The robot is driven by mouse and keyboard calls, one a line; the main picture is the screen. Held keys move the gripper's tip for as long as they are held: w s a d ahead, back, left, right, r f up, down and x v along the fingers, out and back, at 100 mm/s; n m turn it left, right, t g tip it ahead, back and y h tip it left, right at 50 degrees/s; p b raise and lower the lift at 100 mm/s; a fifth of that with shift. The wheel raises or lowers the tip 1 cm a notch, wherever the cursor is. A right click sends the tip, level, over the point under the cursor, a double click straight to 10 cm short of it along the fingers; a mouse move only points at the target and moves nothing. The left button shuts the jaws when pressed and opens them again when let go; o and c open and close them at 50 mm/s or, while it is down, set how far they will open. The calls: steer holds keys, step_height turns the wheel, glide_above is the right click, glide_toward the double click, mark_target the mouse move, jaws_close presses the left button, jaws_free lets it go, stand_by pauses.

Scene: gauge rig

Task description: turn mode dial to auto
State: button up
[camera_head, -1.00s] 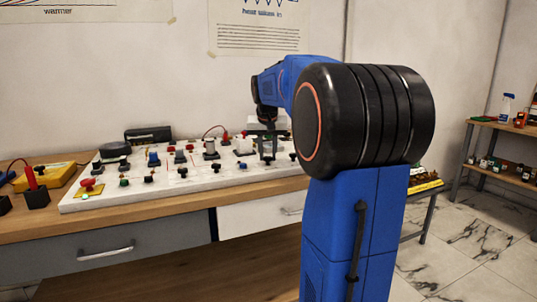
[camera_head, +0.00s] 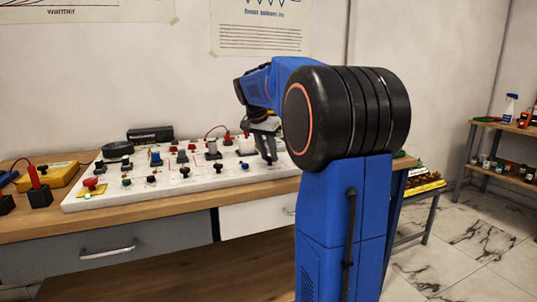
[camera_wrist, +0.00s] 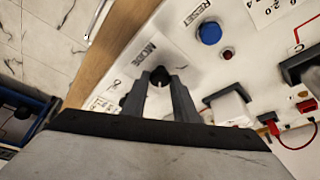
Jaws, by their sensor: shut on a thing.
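The black mode dial (camera_wrist: 160,76) sits on the white panel (camera_wrist: 235,70) beside the printed word MODE in the wrist view. My gripper (camera_wrist: 159,88) is shut on it, with one grey finger on each side. The dial's pointer direction is hard to make out between the fingers. Small marks beside the dial are partly covered by the left finger and are too small to read surely. In the head view, my gripper (camera_head: 268,158) reaches down at a tilt to the right part of the panel (camera_head: 215,184), and the dial cannot be made out there.
A blue button (camera_wrist: 209,33) labelled RESET and a small red lamp (camera_wrist: 227,54) are near the dial. Dark-handled controls and a red plug (camera_wrist: 268,119) lie to the right. The wooden bench edge (camera_wrist: 97,50) is close on the left. A yellow meter (camera_head: 60,174) stands at far left.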

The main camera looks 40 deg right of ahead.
stand_by(0.3)
steer(key=o, duration=1.1)
steer(key=shift+c, duration=0.2)
steer(key=v, duration=1.7)
steer(key=shift+r, duration=0.2)
steer(key=shift+s, duration=0.1)
steer(key=s+a+f+n+t+y, duration=0.2)
steer(key=s+a+f+n, duration=0.6)
steer(key=s+a+f, duration=0.6)
steer(key=s+a+f+n+y, duration=0.1)
steer(key=s+a+f+n, duration=0.2)
steer(key=f, duration=0.7)
steer(key=s+a+f+n+t+y, duration=0.1)
steer(key=s+a+f+n, duration=0.2)
steer(key=s+a+f, duration=0.4)
steer(key=s+f, duration=0.3)
steer(key=s, duration=0.1)
steer(key=shift+s+a+n+t, duration=0.2)
steer(key=shift+s+n+t, duration=0.1)
steer(key=shift+n, duration=0.1)
